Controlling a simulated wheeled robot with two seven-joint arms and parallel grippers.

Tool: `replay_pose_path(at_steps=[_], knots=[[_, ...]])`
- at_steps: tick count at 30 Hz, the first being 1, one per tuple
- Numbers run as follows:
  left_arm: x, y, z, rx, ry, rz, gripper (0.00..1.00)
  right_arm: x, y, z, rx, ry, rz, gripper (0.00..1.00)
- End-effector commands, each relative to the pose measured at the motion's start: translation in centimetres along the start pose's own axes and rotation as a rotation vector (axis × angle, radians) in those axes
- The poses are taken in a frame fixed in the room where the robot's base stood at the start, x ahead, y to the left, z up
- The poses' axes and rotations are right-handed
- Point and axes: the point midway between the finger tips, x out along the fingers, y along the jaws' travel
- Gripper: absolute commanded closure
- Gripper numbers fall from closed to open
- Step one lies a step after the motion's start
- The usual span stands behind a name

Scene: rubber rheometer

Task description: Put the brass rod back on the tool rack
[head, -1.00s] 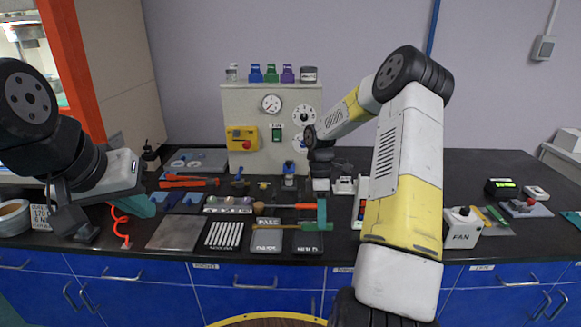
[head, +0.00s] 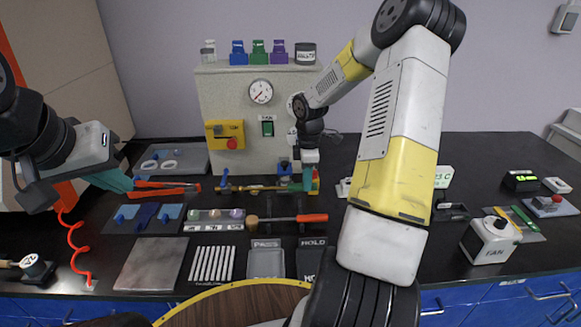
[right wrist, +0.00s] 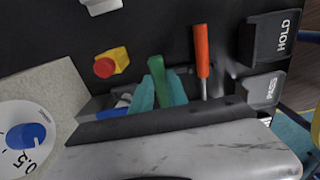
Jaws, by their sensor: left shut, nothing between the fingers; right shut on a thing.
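In the head view my right gripper (head: 308,180) is shut on the green handle of the brass rod (head: 250,188). The rod points left, roughly level, in front of the grey machine. In the right wrist view the teal fingertips (right wrist: 157,90) close around the green handle (right wrist: 157,75); the brass part is not visible there. An orange-handled tool (head: 312,218) lies nearer the front, with a wooden knob at its left. I cannot clearly make out the tool rack. My left gripper (head: 110,181) is shut and empty near the red-handled pliers (head: 165,188).
The grey machine (head: 215,100) stands behind the rod. PASS (head: 265,264) and HOLD (head: 311,262) trays lie in front, beside a plate of white strips (head: 212,263). A FAN box (head: 490,240) stands at the right. A red-yellow button block (right wrist: 112,62) shows beside the fingers.

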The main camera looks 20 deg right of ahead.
Motion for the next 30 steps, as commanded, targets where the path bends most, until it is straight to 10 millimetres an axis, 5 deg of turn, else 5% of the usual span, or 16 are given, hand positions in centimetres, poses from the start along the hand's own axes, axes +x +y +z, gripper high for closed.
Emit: replay_pose_path(at_steps=[7, 30], knots=[[0.0, 0.0, 0.0, 0.000, 0.000, 0.000, 1.00, -0.1, 0.0, 0.0, 0.002, 0.005, 0.003, 1.00], [0.0, 0.0, 0.0, 0.000, -0.001, 0.000, 1.00, 5.3, 0.0, -0.1, 0.001, 0.005, 0.003, 1.00]])
